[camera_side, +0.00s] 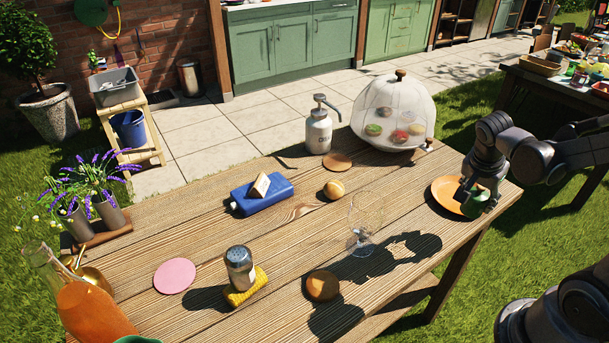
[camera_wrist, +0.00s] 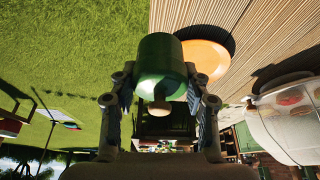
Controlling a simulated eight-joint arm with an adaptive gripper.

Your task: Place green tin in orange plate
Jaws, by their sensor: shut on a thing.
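The green tin (camera_side: 475,205) is between the fingers of my gripper (camera_side: 482,187), which is shut on it. In the side view the tin overlaps the right side of the orange plate (camera_side: 443,194), near the table's right edge. In the wrist view the tin (camera_wrist: 160,52) sits between both fingers of my gripper (camera_wrist: 158,88), with a pale knob facing the camera. The orange plate (camera_wrist: 212,58) shows partly behind the tin, to its right. I cannot tell whether the tin touches the plate or hangs above it.
A mesh food dome (camera_side: 394,105) stands behind the plate, beside a white pump bottle (camera_side: 319,130). A clear glass (camera_side: 365,215) stands left of the plate. Bare planks lie between glass and plate.

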